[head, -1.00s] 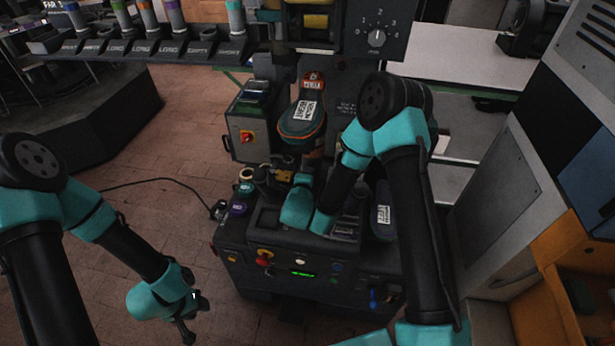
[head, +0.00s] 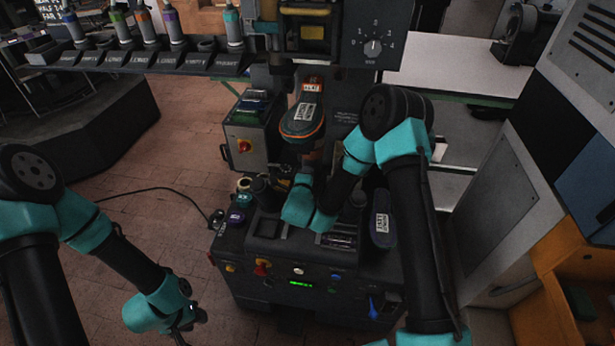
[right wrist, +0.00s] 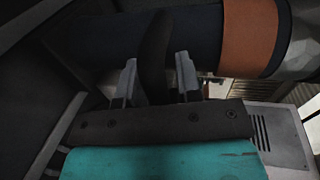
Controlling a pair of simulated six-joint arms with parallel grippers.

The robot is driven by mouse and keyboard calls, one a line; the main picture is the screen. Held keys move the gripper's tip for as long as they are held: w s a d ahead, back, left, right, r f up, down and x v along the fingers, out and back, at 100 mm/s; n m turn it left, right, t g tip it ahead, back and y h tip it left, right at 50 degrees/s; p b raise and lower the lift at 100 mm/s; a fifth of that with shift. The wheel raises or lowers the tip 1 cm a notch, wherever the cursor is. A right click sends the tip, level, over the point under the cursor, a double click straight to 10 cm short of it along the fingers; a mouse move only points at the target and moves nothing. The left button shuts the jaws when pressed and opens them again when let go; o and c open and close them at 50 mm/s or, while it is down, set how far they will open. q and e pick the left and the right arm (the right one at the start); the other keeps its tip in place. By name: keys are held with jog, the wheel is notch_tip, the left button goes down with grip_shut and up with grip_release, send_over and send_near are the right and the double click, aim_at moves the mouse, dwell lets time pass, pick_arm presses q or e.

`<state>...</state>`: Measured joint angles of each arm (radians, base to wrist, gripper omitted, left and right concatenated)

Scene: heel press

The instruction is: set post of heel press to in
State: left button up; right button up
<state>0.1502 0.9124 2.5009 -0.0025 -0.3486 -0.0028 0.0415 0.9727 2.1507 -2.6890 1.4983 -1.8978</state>
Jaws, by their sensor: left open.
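The heel press (head: 290,262) stands in the middle of the head view, a dark machine with a front panel of buttons and a lit green display. A dark padded part with an orange rim and white label (head: 302,122) hangs above its bed. My right wrist hides the spot behind it, and I cannot pick out the post for sure. In the right wrist view my right gripper (right wrist: 155,82) has a dark curved bar (right wrist: 153,50) between its fingers; whether they grip it is unclear. A dark cylinder with an orange band (right wrist: 248,35) lies behind. My left gripper (head: 187,322) is open and empty, low left.
A rack of bottles (head: 145,60) crosses the upper left. A box with a red switch (head: 246,146) stands left of the press. A dial panel (head: 372,45) is above right. A grey cabinet (head: 497,215) stands at right. Brick floor is open at left.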

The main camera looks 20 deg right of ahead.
jog(key=shift+r, duration=0.3)
jog(key=v, duration=1.7)
jog(key=shift+s+f, duration=0.2)
